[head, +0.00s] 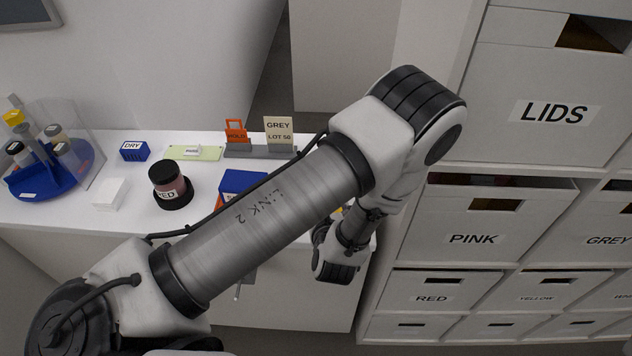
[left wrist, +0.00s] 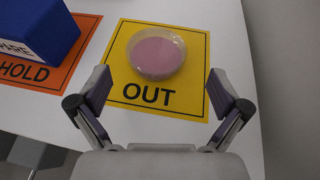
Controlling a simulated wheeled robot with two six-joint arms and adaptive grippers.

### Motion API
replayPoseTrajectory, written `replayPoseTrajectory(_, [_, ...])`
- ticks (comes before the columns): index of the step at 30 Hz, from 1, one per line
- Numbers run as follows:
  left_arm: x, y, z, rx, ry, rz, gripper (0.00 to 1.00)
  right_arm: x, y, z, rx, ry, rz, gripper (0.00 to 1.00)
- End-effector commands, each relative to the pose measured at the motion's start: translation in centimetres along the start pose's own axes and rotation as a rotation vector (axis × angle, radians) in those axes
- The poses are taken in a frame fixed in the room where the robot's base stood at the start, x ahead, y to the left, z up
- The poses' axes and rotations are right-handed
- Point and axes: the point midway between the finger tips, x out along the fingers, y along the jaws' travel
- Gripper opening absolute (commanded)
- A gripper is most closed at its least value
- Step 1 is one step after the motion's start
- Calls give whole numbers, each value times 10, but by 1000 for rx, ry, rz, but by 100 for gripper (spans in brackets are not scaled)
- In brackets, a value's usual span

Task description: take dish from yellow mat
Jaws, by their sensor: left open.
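A round clear dish with pink contents (left wrist: 157,52) lies on the upper middle of the yellow mat (left wrist: 193,98), which is marked OUT. My left gripper (left wrist: 160,82) is open and empty in the left wrist view. Its two fingers stand either side of the lower part of the mat, and the dish lies beyond and between the fingertips. I cannot tell the height of the fingers over the mat. In the head view my left arm hides the dish and nearly all of the mat. My right gripper is not in view.
An orange mat marked HOLD (left wrist: 40,79) with a blue box (left wrist: 38,28) lies left of the yellow mat. The white table's edge is close on the right. A dark-lidded jar labelled RED (head: 170,182) stands further left. Labelled drawers (head: 470,235) stand to the right.

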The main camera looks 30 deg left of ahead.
Motion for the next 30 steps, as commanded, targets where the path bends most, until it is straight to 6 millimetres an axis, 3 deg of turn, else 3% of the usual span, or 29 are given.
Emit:
replayPoseTrajectory(11, [58,4,0,-2,2,8,100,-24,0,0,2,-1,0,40])
replayPoseTrajectory(18, [64,3,-2,2,2,7,100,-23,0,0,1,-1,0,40])
replayPoseTrajectory(19, [64,3,-2,2,2,7,93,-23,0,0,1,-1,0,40])
replayPoseTrajectory(23, [63,3,-2,2,2,7,47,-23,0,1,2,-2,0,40])
replayPoseTrajectory(30, [63,4,-2,2,3,8,46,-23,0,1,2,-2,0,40])
